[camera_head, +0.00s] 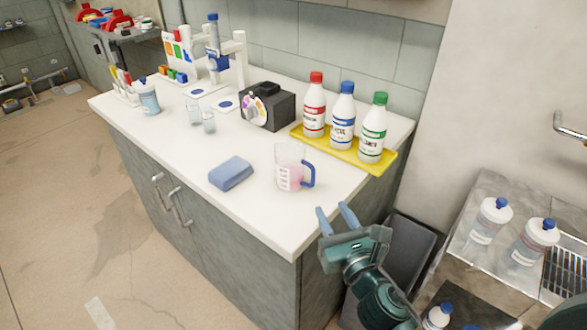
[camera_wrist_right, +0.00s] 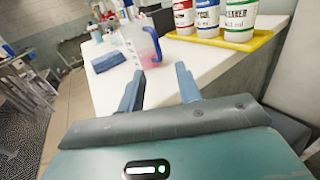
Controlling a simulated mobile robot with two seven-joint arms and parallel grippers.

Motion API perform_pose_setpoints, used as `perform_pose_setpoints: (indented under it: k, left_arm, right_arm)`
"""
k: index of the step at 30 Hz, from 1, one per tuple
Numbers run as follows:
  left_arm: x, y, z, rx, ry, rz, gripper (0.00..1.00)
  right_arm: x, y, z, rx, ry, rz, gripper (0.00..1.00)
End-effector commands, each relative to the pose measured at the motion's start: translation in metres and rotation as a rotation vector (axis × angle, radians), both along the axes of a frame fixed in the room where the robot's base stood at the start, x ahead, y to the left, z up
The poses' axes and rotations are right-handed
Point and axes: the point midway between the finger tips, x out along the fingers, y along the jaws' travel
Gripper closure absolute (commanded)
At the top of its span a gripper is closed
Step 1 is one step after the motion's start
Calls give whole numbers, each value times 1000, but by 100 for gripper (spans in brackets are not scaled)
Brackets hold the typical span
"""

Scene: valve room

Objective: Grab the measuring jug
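The measuring jug (camera_head: 289,168) stands upright on the white counter (camera_head: 262,216) near its right part. It is clear with pink liquid at the bottom, and its blue handle faces right. It also shows in the right wrist view (camera_wrist_right: 138,48), ahead of the fingers. My right gripper (camera_head: 334,216) is open and empty at the counter's right front edge. Its fingers point toward the jug and are apart from it; the wrist view shows a wide gap between the two blue fingers (camera_wrist_right: 160,86). My left gripper is not in view.
A blue sponge (camera_head: 230,173) lies left of the jug. A yellow tray (camera_head: 345,150) with three bottles stands behind it. A black device (camera_head: 267,106) and small glasses (camera_head: 201,116) stand farther back. Bottles (camera_head: 490,220) stand on a metal unit at right.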

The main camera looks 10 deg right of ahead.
Motion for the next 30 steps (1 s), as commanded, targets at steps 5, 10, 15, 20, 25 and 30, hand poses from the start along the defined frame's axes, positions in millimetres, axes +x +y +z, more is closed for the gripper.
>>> perform_pose_setpoints:
  k: [5,10,15,20,25,30]
  left_arm:
    - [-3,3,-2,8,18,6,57]
    - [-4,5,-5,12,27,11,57]
    - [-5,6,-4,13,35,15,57]
    - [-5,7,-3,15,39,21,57]
    - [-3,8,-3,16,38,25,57]
    - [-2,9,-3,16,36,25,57]
  right_arm:
    - [33,3,2,3,-1,-1,66]
    - [45,4,1,6,1,0,66]
    - [65,8,4,8,1,-1,66]
    - [88,11,3,7,1,-1,66]
    - [97,11,2,7,3,-1,66]
    - [96,11,2,7,3,0,66]
